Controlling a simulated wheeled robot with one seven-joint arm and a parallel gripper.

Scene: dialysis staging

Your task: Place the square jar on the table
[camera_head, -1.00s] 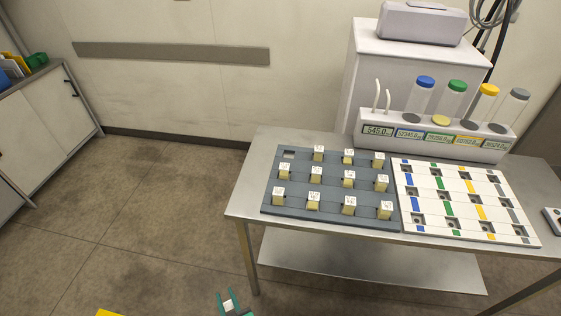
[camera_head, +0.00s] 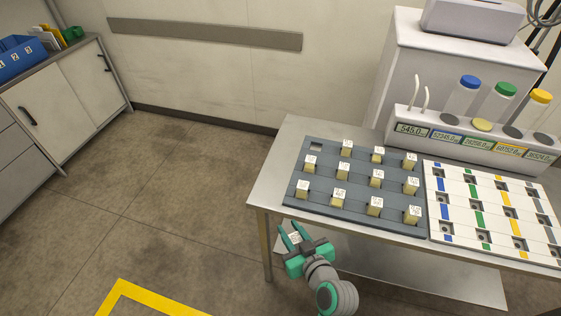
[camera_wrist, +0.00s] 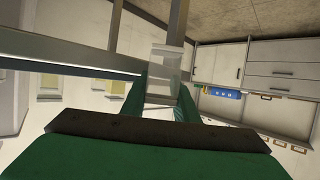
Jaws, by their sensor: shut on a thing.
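My gripper (camera_head: 292,235) is in front of the table's near left edge in the head view, apart from the table. It is shut on a small, pale square jar (camera_wrist: 165,66), which shows clear and box-like between the green fingers in the wrist view. The jar is mostly hidden by the fingers in the head view. The metal table (camera_head: 262,190) stands behind and to the right of my gripper. On it lies a grey tray (camera_head: 335,207) with several similar labelled jars in rows. The tray's far left slot (camera_head: 316,147) is empty.
A white board (camera_head: 455,232) with coloured stripes and holes lies right of the tray. Behind it stands a white rack (camera_head: 400,130) with displays and capped tubes. A narrow strip of tabletop left of the tray is bare. A cabinet (camera_head: 85,80) stands far left.

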